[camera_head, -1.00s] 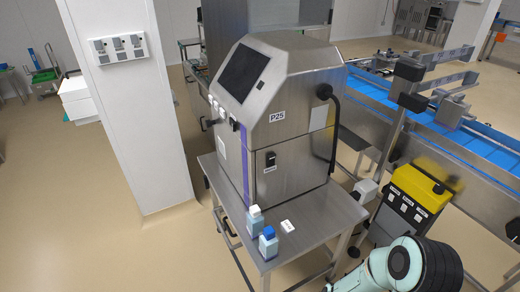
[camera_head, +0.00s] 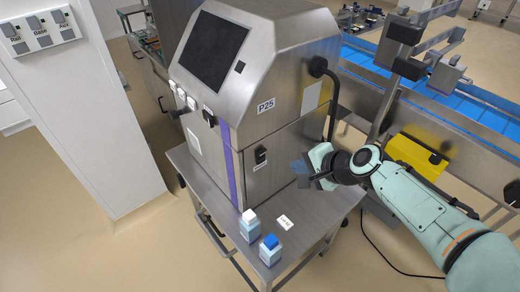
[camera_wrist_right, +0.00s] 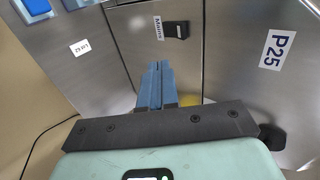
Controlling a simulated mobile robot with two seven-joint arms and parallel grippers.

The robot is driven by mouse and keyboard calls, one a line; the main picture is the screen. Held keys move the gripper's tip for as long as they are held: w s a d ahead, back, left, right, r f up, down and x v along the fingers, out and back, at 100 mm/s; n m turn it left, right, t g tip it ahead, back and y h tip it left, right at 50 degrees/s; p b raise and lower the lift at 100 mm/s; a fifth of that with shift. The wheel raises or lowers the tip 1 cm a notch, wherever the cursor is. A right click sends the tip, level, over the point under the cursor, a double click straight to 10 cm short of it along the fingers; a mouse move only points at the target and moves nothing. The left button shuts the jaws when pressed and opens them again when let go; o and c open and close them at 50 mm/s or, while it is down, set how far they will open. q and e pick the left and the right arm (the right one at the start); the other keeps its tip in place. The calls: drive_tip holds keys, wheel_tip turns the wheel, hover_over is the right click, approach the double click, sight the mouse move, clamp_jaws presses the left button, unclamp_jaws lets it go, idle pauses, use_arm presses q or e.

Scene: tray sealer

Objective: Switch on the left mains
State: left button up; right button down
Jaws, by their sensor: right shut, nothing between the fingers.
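A black mains switch (camera_head: 260,156) sits on the steel side panel of the machine marked P25 (camera_head: 263,70). In the right wrist view the black switch (camera_wrist_right: 176,30) has a "Mains" label beside it. I cannot tell whether it is on or off. My right gripper (camera_head: 303,172) is in front of that panel, to the right of the switch and apart from it. Its blue fingers (camera_wrist_right: 155,85) are shut and empty in the wrist view, pointing toward the panel. My left gripper is not in view.
A switch panel (camera_head: 40,32) is on the white pillar. A blue conveyor (camera_head: 440,85) runs behind.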

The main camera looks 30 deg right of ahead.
drive_tip(key=shift+s, duration=0.2)
approach(262, 156)
drive_tip(key=x, duration=0.5)
drive_tip(key=shift+d+f+p, duration=0.15)
drive_tip(key=shift+f+p, duration=0.25)
drive_tip(key=shift+f, duration=0.05)
drive_tip(key=shift+w, duration=0.35)
drive_tip(key=shift+s, duration=0.1)
